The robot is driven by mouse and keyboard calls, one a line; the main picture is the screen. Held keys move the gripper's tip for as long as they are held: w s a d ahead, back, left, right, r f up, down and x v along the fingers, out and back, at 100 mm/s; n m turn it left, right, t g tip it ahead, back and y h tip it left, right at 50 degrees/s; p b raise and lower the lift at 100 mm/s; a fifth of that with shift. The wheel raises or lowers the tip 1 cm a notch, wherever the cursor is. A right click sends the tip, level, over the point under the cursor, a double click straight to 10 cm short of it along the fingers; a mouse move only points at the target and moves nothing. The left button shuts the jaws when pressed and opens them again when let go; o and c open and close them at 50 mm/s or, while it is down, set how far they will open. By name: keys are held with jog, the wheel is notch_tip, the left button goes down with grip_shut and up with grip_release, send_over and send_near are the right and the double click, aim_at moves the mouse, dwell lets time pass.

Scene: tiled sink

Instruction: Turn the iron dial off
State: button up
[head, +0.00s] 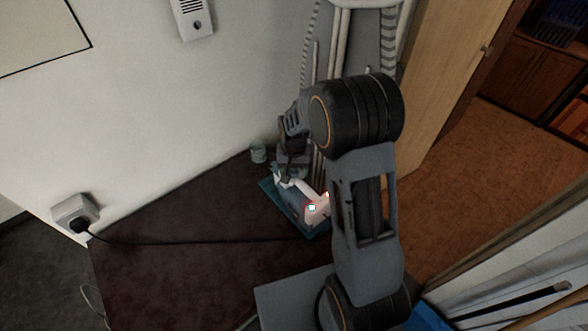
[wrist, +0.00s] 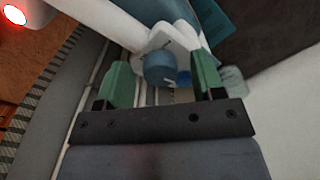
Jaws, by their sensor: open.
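The white and blue iron (head: 313,203) rests on a teal mat (head: 284,205) on the dark counter, with a lit indicator on it. In the wrist view the iron's white body (wrist: 112,22) runs across the top, and a red light (wrist: 15,15) glows at the top left. A round blue dial (wrist: 160,68) shows on the iron. My gripper (wrist: 163,76) is open, its green fingers on either side of the dial with visible gaps. In the head view my gripper (head: 292,165) is over the iron's back end, and the dial is hidden.
A small cup (head: 258,152) stands by the wall, just left of my gripper. A dark cord (head: 190,241) crosses the counter to a wall socket (head: 75,213). Pipes (head: 336,50) rise behind my arm. The left part of the counter (head: 165,265) is otherwise clear.

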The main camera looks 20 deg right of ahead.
jog(key=c, duration=0.9)
jog(key=shift+c, duration=0.2)
jog(key=shift+n, duration=0.4)
jog(key=n+b, duration=0.1)
jog(key=n, duration=0.5)
jog(key=shift+d+n+b, duration=0.1)
jog(key=shift+n+b, duration=0.2)
jog(key=n, duration=0.6)
jog(key=shift+w+d+b, duration=0.1)
jog(key=shift+w+b, duration=0.05)
jog(key=shift+b, duration=0.25)
jog(key=shift+n, duration=0.4)
